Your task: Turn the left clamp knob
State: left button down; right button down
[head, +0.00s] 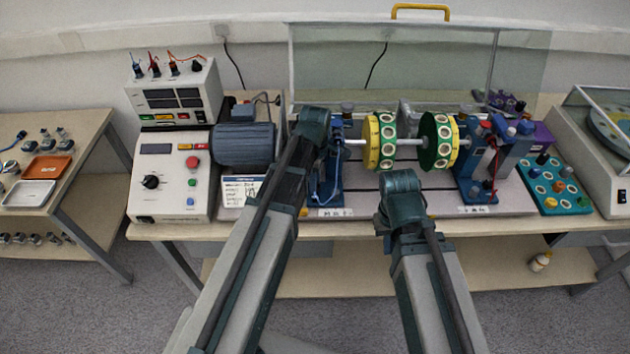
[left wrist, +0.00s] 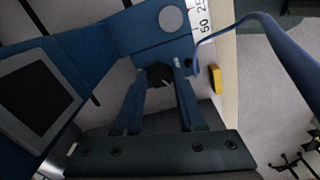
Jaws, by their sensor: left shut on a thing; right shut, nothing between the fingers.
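The left clamp knob (left wrist: 159,76) is a small dark knob against the blue left bearing stand (left wrist: 105,38). In the left wrist view my left gripper (left wrist: 161,73) has its two blue fingers on either side of the knob, shut on it. In the head view my left gripper (head: 314,125) is at the left side of the blue stand (head: 334,165); its fingers and the knob are hidden behind my arm. My right gripper (head: 402,195) is in front of the shaft and discs, apart from them; its fingertips are hard to make out.
A shaft carries two yellow-green discs (head: 380,140) between the left stand and the right blue stand (head: 478,165). A grey motor (head: 244,144) and a control box (head: 168,175) stand at left. A clear guard (head: 420,60) rises behind. A teal tray (head: 553,187) lies right.

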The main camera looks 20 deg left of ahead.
pick_arm(q)
jog(key=shift+n, duration=0.7)
jog(key=shift+c, duration=2.4)
grip_release()
notch_tip(320, 180, up, 14)
jog(key=p, duration=1.4)
jog(key=shift+f, duration=0.15)
